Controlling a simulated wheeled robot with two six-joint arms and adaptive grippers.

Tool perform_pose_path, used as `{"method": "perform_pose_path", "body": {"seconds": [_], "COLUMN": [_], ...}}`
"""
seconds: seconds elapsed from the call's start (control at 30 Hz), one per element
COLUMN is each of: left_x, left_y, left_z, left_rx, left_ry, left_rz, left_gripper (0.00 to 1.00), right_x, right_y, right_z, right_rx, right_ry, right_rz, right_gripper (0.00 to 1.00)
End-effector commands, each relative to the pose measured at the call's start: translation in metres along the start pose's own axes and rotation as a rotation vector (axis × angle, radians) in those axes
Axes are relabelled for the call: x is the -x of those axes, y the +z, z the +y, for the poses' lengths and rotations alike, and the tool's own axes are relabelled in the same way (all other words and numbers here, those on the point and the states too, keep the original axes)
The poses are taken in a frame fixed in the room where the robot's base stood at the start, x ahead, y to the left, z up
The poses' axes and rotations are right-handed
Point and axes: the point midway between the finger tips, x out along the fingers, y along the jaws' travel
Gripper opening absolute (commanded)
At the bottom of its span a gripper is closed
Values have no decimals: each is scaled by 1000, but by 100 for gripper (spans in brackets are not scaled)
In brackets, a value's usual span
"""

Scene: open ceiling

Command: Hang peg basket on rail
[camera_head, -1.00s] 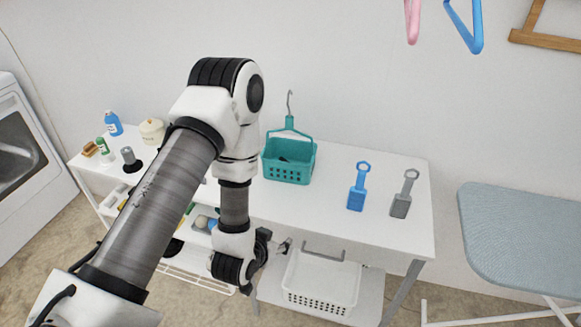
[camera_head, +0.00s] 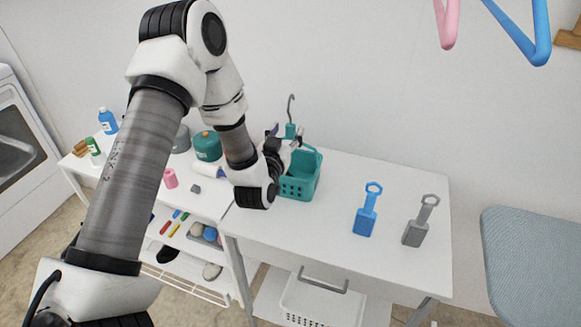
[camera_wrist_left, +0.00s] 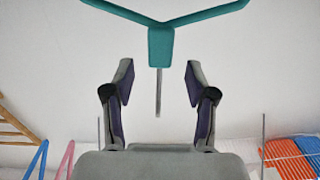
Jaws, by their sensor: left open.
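The teal peg basket (camera_head: 301,180) stands on the white table, with its grey hook (camera_head: 291,108) rising above the handle block. My left gripper (camera_head: 283,133) is at the basket's handle, partly in front of the basket. In the left wrist view the gripper (camera_wrist_left: 158,85) is open. The teal handle (camera_wrist_left: 160,45) and the hook rod (camera_wrist_left: 158,95) below it line up with the gap between the fingers. I cannot tell whether the fingers touch them. The rail is not clearly in view. My right gripper is not in view.
A white basket (camera_head: 320,300) sits below. Pink (camera_head: 446,25) and blue (camera_head: 528,35) hangers hang at the top right. An ironing board (camera_head: 535,255) stands at right.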

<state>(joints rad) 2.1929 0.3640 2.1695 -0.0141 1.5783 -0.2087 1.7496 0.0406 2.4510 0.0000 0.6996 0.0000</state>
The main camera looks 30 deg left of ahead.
Motion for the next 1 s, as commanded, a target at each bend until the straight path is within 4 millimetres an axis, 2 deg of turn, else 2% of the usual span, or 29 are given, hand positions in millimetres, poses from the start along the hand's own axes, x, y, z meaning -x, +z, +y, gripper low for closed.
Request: {"method": "perform_pose_path", "body": {"seconds": [0.03, 0.13, 0.37, 0.5, 0.53, 1.0], "left_x": [-10, -23, -26, -26, -26, -27], "left_y": [-3, -1, 1, 1, 1, -2], "left_z": [0, 0, 0, 0, 0, 1], "left_rx": [-2, -2, 0, 0, -1, -1], "left_ry": [0, 0, 0, 0, 1, 2], "left_rz": [1, 0, -2, -2, -2, -6], "left_gripper": [56, 56, 56, 7, 0, 0], "right_x": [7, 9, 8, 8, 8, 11], "right_y": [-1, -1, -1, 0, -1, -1], "right_z": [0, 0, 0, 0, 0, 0], "right_rx": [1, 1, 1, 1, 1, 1], "right_ry": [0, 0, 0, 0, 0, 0], "right_rz": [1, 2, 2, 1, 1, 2], "right_gripper": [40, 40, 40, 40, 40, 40]}}
